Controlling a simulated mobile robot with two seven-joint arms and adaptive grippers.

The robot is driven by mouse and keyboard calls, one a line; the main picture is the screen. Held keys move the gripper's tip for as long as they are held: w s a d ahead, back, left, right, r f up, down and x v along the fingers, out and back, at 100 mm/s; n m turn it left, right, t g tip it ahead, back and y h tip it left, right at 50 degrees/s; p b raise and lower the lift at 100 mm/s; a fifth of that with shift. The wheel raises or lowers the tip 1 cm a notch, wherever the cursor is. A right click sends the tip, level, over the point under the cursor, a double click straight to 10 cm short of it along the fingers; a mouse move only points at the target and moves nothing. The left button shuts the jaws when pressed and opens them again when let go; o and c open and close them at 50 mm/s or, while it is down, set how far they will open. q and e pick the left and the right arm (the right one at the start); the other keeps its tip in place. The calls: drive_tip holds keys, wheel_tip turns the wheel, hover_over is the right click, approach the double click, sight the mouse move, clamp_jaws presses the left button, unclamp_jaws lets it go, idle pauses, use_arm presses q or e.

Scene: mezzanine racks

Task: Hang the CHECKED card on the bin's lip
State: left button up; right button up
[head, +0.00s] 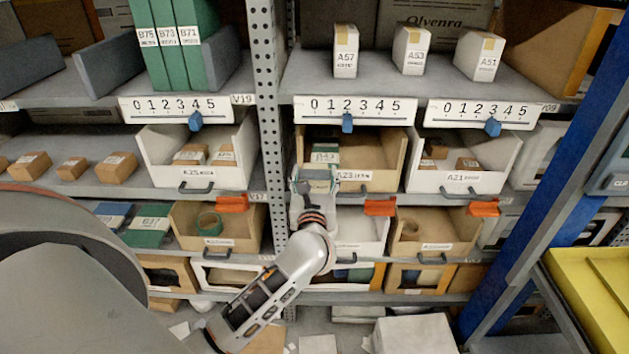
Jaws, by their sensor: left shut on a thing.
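My left gripper (315,183) reaches up to the front of the tan middle bin labelled A23 (385,180). It is shut on a small, thin green piece (319,173), which looks like the card; its lettering cannot be read. The piece is in front of the left part of the bin's front lip; whether it touches the lip cannot be told. The gripper and the piece hide the left part of the bin's front. A green box with a white label (325,149) sits inside the bin. My right gripper is not in view.
White bins stand left (203,170) and right (462,178) of the tan bin. A perforated upright (265,90) rises close to the left of my gripper. Orange tags (381,207) show below. A blue post (540,190) and yellow tray (595,290) are at right.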

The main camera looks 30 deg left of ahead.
sight(315, 165)
use_arm(q)
drive_tip(key=shift+b+x, duration=0.6)
drive_tip(key=shift+x, duration=2.15)
drive_tip(key=shift+f+b, duration=0.55)
drive_tip(key=shift+f, duration=0.3)
drive_tip(key=shift+f+b, duration=0.7)
drive_tip(key=shift+f, duration=0.2)
drive_tip(key=o, duration=1.1)
drive_tip(key=shift+s+d, duration=0.1)
drive_tip(key=shift+s, duration=0.05)
